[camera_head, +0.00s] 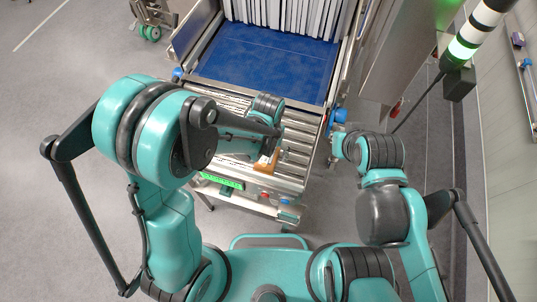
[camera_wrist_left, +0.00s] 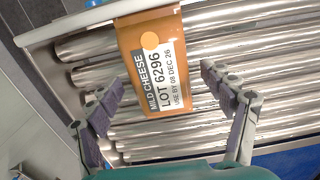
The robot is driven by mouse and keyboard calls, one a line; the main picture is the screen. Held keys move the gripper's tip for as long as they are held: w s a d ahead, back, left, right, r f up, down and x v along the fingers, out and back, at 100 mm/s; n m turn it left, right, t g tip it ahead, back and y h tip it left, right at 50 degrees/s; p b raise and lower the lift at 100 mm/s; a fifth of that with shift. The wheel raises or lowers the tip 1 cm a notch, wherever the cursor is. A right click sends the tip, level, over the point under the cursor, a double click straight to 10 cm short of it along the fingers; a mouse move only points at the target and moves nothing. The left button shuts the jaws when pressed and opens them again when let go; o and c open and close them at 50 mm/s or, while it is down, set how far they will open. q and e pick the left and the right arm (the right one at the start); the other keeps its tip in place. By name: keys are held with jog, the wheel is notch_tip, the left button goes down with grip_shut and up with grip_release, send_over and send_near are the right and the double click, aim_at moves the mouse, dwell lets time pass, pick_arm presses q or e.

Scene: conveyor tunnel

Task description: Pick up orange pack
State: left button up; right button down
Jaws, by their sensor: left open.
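The orange pack (camera_wrist_left: 133,48) lies on the metal rollers in the left wrist view. Its white and dark label reads MILD CHEESE, LOT 6296, USE BY 08 DEC 26. My left gripper (camera_wrist_left: 163,80) is open, with one finger on each side of the pack's near end and gaps to both sides. Whether the fingertips are down at the pack's height I cannot tell. In the head view the orange pack (camera_head: 263,168) shows only partly, near the front end of the rollers, with my left arm over it. My right arm shows at the right, but its gripper cannot be made out.
The roller bed (camera_head: 297,150) leads back to a blue belt (camera_head: 265,62) under white strip curtains (camera_head: 290,15). A metal side rail (camera_wrist_left: 75,22) runs close past the pack's far end. A signal light tower (camera_head: 473,35) stands at the right, lit green.

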pick_arm(q)
jog(key=shift+f, duration=0.7)
jog(key=shift+s, duration=0.1)
jog(key=c, duration=1.6)
jog(key=shift+r, duration=0.6)
notch_tip(320, 180, up, 3)
jog(key=shift+f, duration=0.15)
jog(key=w+d+r, duration=0.2)
jog(key=w, duration=0.1)
jog(key=w+d+r, duration=0.2)
jog(key=d, duration=0.1)
jog(key=w+d+r, duration=0.3)
jog(key=shift+w+r, duration=0.1)
jog(key=shift+w, duration=0.25)
